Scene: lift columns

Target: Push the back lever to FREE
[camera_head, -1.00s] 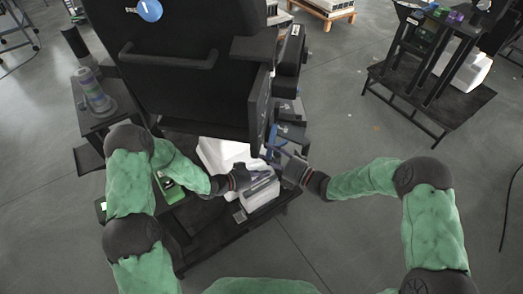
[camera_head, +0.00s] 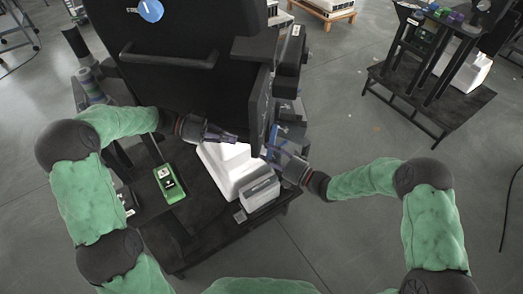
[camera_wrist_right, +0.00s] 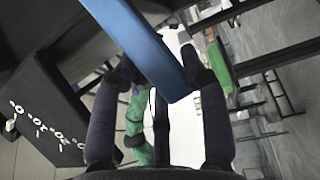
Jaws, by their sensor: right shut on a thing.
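A blue lever (camera_head: 273,134) stands at the right side of the black upholstered unit in the head view. In the right wrist view the blue bar (camera_wrist_right: 140,40) runs between the fingers of my right gripper (camera_wrist_right: 157,62). My right gripper (camera_head: 270,150) is shut on this bar. My left gripper (camera_head: 234,139) is above the white stepped block, apart from the lever, pointing right; I cannot tell whether its fingers are open or shut.
A black panel with a printed scale (camera_wrist_right: 45,115) is beside the right gripper. A second black stand (camera_head: 430,85) is at right; floor between is clear.

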